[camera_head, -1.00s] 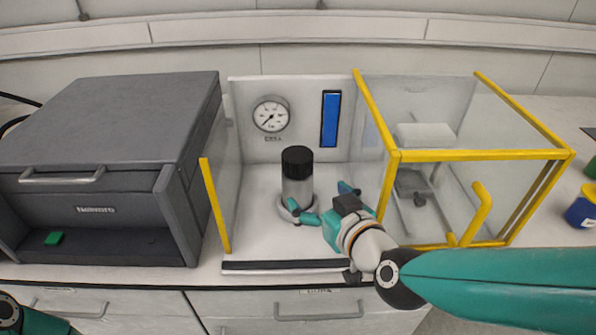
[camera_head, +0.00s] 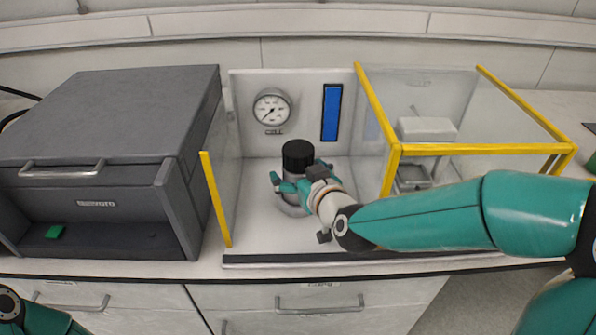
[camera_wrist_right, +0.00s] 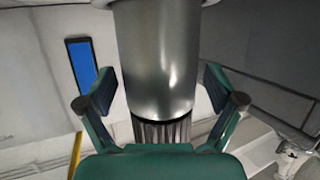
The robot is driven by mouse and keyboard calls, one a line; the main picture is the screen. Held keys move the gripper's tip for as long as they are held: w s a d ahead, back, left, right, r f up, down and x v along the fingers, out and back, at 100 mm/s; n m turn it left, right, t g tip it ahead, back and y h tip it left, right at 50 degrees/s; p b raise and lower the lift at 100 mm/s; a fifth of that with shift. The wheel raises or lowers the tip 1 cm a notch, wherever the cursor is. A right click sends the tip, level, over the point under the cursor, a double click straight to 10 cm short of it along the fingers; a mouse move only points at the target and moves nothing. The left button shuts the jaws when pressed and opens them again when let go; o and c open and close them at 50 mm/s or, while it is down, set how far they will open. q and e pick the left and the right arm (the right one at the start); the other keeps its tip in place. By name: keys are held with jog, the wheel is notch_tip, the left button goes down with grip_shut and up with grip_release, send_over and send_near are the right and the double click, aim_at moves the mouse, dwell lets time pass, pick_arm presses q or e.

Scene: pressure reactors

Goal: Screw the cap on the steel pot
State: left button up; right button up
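The steel pot (camera_wrist_right: 160,60) stands upright in the open bay between the grey cabinet and the yellow-framed enclosure. The black cap (camera_head: 298,155) sits on its top; whether it is threaded tight cannot be told. The cap's ridged side (camera_wrist_right: 161,132) also shows in the right wrist view, next to the steel body. My right gripper (camera_head: 301,174) is open, with its fingers on either side of the pot, just below the cap. In the wrist view gaps show between the fingers and the steel. The gripper hides much of the pot from the head camera. My left gripper is out of view.
The yellow-framed enclosure (camera_head: 470,150) bounds the right side. A gauge (camera_head: 271,109) and blue strip (camera_head: 331,113) are on the back wall. A dark ledge (camera_head: 245,261) runs along the front.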

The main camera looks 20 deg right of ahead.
jog(key=c, duration=1.6)
jog(key=o, duration=1.7)
jog(key=shift+s, duration=0.1)
